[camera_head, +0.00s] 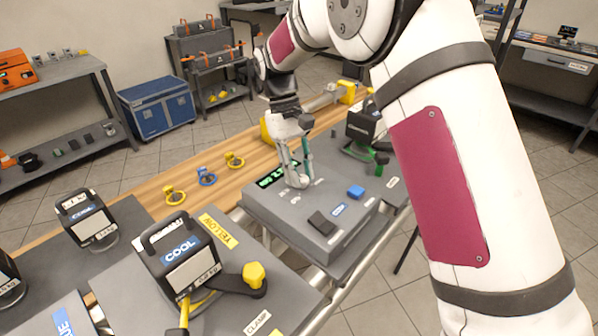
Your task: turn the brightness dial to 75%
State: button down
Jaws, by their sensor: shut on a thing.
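A grey control box (262,215) stands on the work surface in the middle of the view. It has a small dark display with green digits (270,177), a blue button (356,192) and a dark switch (322,223). My gripper (299,180) points down onto the top of the box, beside the display. Its fingers are closed around the brightness dial, which is mostly hidden between them. The display's digits are partly covered by the gripper and too small to read.
A black lamp labelled COOL (180,255) with a yellow-knobbed clamp (254,274) stands front left. Another lamp (366,127) with a green knob stands behind the box. My arm covers the right side.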

jog(key=m, duration=0.2)
jog(key=m+y, duration=0.2)
jog(key=m, duration=0.1)
jog(key=shift+d+m+g, duration=0.25)
jog(key=shift+m+g, duration=0.05)
jog(key=shift+g, duration=0.1)
jog(key=m+y+p, duration=0.1)
jog(key=m, duration=0.3)
jog(key=shift+d+m+y, duration=0.1)
jog(key=shift+m+y, duration=0.2)
jog(key=shift+y, duration=0.1)
jog(key=c, duration=1.3)
grip_release()
jog(key=shift+v, duration=5.95)
